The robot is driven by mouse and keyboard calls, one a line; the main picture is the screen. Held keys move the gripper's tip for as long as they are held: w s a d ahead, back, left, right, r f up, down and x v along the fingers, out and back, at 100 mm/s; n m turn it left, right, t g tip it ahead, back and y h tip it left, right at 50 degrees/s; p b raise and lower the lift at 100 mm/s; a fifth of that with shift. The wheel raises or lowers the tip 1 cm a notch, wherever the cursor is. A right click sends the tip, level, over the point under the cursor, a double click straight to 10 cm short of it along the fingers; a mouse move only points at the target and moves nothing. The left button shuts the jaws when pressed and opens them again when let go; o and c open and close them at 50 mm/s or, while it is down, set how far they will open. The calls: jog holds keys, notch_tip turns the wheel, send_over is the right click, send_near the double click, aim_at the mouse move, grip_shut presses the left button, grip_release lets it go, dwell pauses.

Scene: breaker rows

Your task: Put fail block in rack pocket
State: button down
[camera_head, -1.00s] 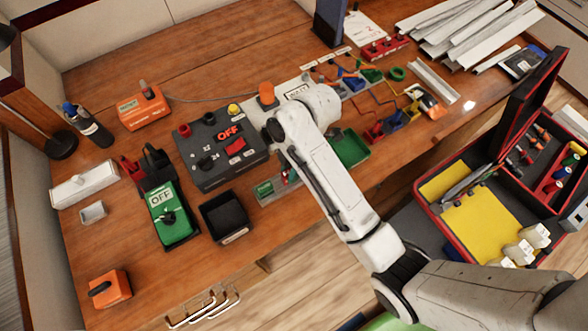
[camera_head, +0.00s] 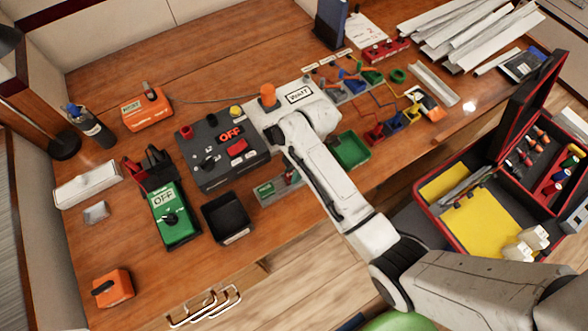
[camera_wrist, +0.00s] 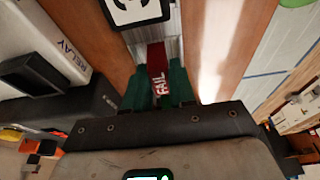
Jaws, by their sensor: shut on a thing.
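The fail block (camera_wrist: 157,72) is dark red with white FAIL lettering and shows in the middle of the wrist view. My gripper (camera_wrist: 159,88) is shut on it, with green fingers on both sides. A pale ridged surface (camera_wrist: 158,28) lies beyond the block in the wrist view.
A grey box with an OFF display (camera_head: 222,150) stands left of my arm, with a black bin (camera_head: 226,217) in front. A green tray (camera_head: 350,150) lies right of my arm. A WAIT sign (camera_head: 299,95) is behind my wrist.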

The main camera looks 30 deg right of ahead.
jog(key=c, duration=0.9)
grip_release()
jog(key=shift+c, duration=0.2)
jog(key=p+v, duration=0.1)
jog(key=v, duration=1.1)
jog(key=shift+s, duration=0.1)
jog(key=s+d+f+m+h, duration=0.1)
jog(key=s+d+m, duration=0.1)
jog(key=s+m, duration=0.7)
jog(key=s+d+f+m+t+h, duration=0.1)
jog(key=s+d+m+h, duration=0.1)
jog(key=s+m, duration=0.7)
jog(key=s+d, duration=0.1)
jog(key=s, duration=0.4)
jog(key=shift+f+m, duration=0.2)
jog(key=shift+m, duration=0.2)
